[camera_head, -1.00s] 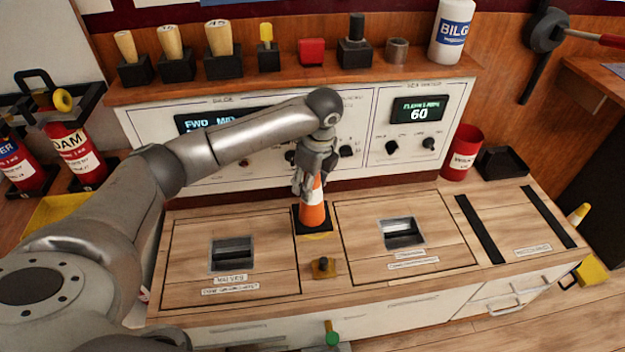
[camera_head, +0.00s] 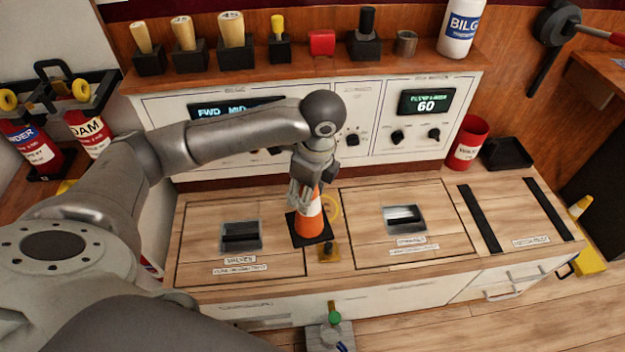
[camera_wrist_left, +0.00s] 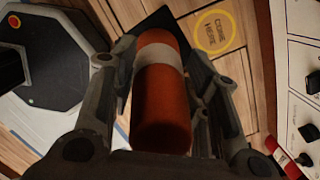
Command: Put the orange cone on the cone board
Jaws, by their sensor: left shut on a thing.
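The orange cone (camera_head: 310,216) has a white band and a black square base. My left gripper (camera_head: 306,187) is shut on its upper part, and the cone looks roughly upright. In the left wrist view the cone (camera_wrist_left: 162,100) lies between the fingers, and its dark base shows beyond. A yellow ring marked "CONE HERE" (camera_wrist_left: 213,32) is on the wooden top beside the base. In the head view this ring (camera_head: 334,206) is just right of the cone, partly hidden by it. I cannot tell whether the base touches the wood. My right gripper is out of view.
A small brass fitting (camera_head: 329,251) stands in front of the ring. Recessed handles sit in the left hatch (camera_head: 240,236) and right hatch (camera_head: 404,219). The control panel (camera_head: 375,110) rises behind. A red bin (camera_head: 467,143) stands at the back right. The right hatch is mostly clear.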

